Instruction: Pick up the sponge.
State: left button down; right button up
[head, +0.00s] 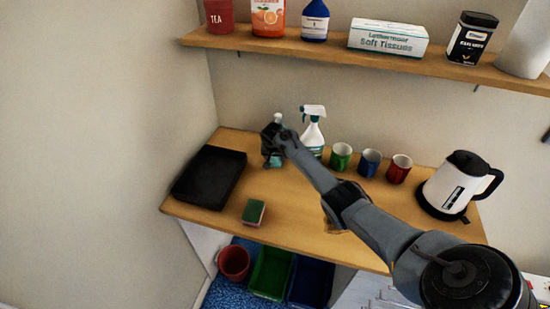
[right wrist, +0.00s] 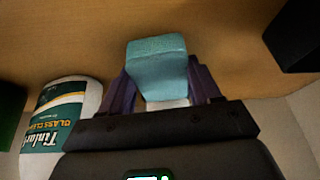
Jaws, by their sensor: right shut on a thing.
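The sponge (head: 254,211), green on top with a reddish layer below, lies on the wooden table near its front edge, right of the black tray. I cannot make it out in the right wrist view. My right gripper (head: 272,158) is behind the sponge, apart from it, near the back of the table. It is shut on a teal bottle (head: 277,162) with a whitish top. The teal bottle (right wrist: 158,64) shows between the fingers (right wrist: 165,92) in the right wrist view. Whether it touches the table is unclear. My left gripper is not in view.
A black tray (head: 209,177) lies left. A white spray bottle (head: 313,133) stands beside the right gripper. Green (head: 341,156), blue (head: 369,162) and red (head: 399,168) mugs and a kettle (head: 455,186) stand to the right. The table around the sponge is clear.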

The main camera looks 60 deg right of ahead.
aim_at(274, 159)
jog(key=shift+a, duration=0.1)
dwell(0.4)
jog(key=shift+a+r, duration=0.1)
jog(key=shift+r, duration=0.1)
notch_tip(274, 159, up, 7)
jog(key=shift+f+b, duration=0.1)
jog(key=shift+b, duration=0.6)
jog(key=s+a+b, duration=0.1)
jog(key=s+a, duration=0.1)
jog(key=a, duration=0.7)
jog(key=s+a+b, duration=0.1)
jog(key=s+a, duration=0.2)
jog(key=a, duration=0.6)
jog(key=shift+s+a+f, duration=0.15)
jog(key=shift+s+a, duration=0.1)
jog(key=shift+a, duration=0.15)
jog(key=o, duration=0.5)
jog(key=c, duration=0.4)
jog(key=shift+s, duration=0.1)
jog(key=shift+c, duration=0.2)
